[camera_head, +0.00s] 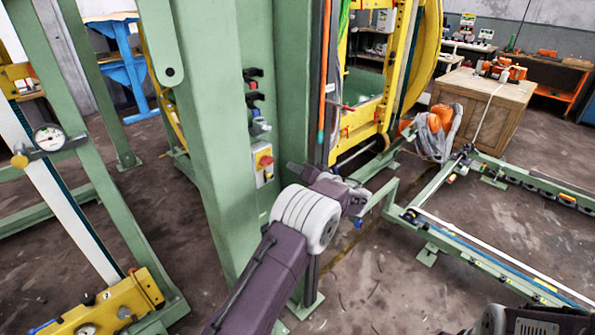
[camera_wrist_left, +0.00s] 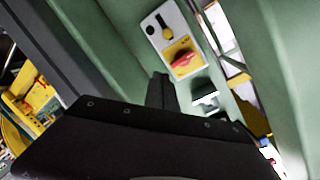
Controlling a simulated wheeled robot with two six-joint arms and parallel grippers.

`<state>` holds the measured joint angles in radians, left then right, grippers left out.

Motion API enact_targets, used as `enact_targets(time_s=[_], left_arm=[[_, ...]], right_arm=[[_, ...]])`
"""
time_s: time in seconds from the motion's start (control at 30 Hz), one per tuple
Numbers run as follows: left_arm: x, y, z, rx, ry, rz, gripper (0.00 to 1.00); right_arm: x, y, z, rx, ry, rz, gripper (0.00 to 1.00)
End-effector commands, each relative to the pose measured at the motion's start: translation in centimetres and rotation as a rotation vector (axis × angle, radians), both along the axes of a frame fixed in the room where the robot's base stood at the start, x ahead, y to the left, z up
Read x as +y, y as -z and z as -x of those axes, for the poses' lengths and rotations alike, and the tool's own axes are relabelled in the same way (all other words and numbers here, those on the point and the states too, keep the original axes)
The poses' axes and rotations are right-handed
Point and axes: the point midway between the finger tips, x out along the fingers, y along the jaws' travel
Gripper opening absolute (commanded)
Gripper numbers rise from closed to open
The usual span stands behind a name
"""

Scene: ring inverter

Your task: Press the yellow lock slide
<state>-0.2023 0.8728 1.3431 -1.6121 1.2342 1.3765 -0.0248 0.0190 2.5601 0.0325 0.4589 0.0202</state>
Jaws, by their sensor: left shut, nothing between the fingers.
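The switch box (camera_head: 263,165) is a pale plate on the green column. It carries a red knob (camera_head: 265,161) on a yellow square, with a small yellow part, seemingly the lock slide (camera_head: 269,174), below the knob. In the left wrist view the box appears turned over, with the red knob (camera_wrist_left: 187,61) nearer my fingers and the small yellow-and-black slide (camera_wrist_left: 168,32) beyond it. My left gripper (camera_head: 293,168) is shut and empty, to the right of the box. Its dark fingers (camera_wrist_left: 160,80) point toward the box and look apart from it.
The green column (camera_head: 205,110) stands beside the gripper. Black hooks (camera_head: 254,90) and small fittings sit above the box. A yellow frame (camera_head: 398,60) rises behind. Low green rails (camera_head: 490,255) cross the floor at right, and a wooden crate (camera_head: 480,105) stands further back.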

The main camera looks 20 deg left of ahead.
Motion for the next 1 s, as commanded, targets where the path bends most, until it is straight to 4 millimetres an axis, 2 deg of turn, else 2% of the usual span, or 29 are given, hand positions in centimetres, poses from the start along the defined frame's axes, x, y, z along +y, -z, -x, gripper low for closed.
enact_targets(time_s=[0.03, 0.23, 0.33, 0.5, 0.87, 1.0], left_arm=[[1.1, 0.0, -0.5, 0.001, -0.003, 0.001, 0.0], [4.7, 0.7, -2.5, 0.001, -0.002, 0.0, 0.0], [5.3, 2.1, -1.3, 0.006, -0.001, -0.001, 0.0], [6.0, 3.3, -0.4, 0.002, 0.001, 0.0, 0.0], [6.2, 3.6, -0.1, 0.0, 0.001, 0.001, 0.0], [6.2, 4.3, -0.1, -0.001, 0.001, 0.001, 0.0]], right_arm=[[0.0, -0.6, 0.0, 0.0, 0.0, 0.0, 0.45], [0.0, -1.5, 0.0, 0.0, 0.0, 0.0, 0.45], [0.0, -1.7, 0.0, 0.0, 0.0, 0.0, 0.45], [0.0, -1.9, 0.0, 0.0, 0.0, 0.0, 0.45], [0.0, -1.9, 0.0, 0.0, 0.0, 0.0, 0.45], [0.0, -1.0, 0.0, 0.0, 0.0, 0.0, 0.45]])
